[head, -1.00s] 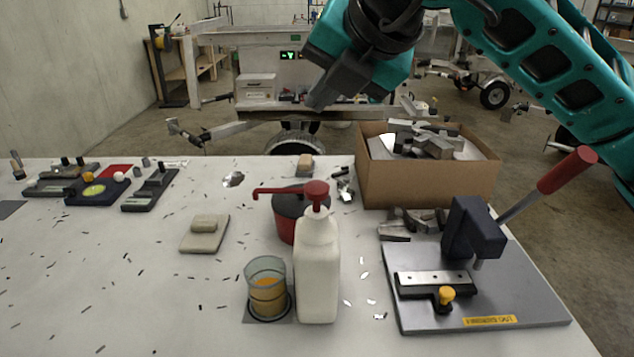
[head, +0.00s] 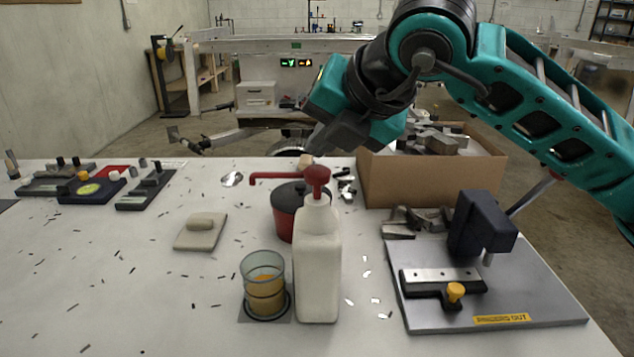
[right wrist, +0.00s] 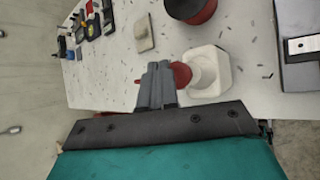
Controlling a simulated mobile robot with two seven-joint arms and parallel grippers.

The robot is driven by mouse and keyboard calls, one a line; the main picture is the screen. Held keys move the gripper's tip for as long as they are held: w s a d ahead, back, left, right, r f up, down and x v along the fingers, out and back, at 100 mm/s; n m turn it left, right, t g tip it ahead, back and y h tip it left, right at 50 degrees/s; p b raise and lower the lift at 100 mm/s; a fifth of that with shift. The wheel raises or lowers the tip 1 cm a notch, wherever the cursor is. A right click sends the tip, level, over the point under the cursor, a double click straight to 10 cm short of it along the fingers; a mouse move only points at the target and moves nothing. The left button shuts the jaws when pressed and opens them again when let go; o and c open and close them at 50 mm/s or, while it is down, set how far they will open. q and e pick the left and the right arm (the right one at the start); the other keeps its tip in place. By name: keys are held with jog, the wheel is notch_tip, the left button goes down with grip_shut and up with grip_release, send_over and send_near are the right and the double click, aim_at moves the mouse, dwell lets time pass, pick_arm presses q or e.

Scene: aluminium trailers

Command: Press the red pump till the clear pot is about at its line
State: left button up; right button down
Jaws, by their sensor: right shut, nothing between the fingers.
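A white bottle (head: 318,265) stands upright on the table with a red pump head (head: 316,178) on top. Its red spout points left, its end above the clear pot (head: 263,262). The pot stands on a dark mat beside the bottle and holds amber liquid in its lower part; I cannot clearly tell its line from the liquid's edge. My right gripper (head: 308,158) is shut and empty, just above the pump head in the picture; contact cannot be told. In the right wrist view the closed fingers (right wrist: 156,70) partly cover the red head (right wrist: 182,74). My left gripper is out of view.
A dark-lidded red tub (head: 284,222) stands behind the bottle. A cardboard box (head: 425,182) of metal offcuts and a lever press on a grey plate (head: 520,290) are at right. Small slivers litter the table.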

dwell(0.3)
dwell(0.9)
dwell(0.6)
jog(key=shift+f+b, duration=0.4)
jog(key=shift+b, duration=0.2)
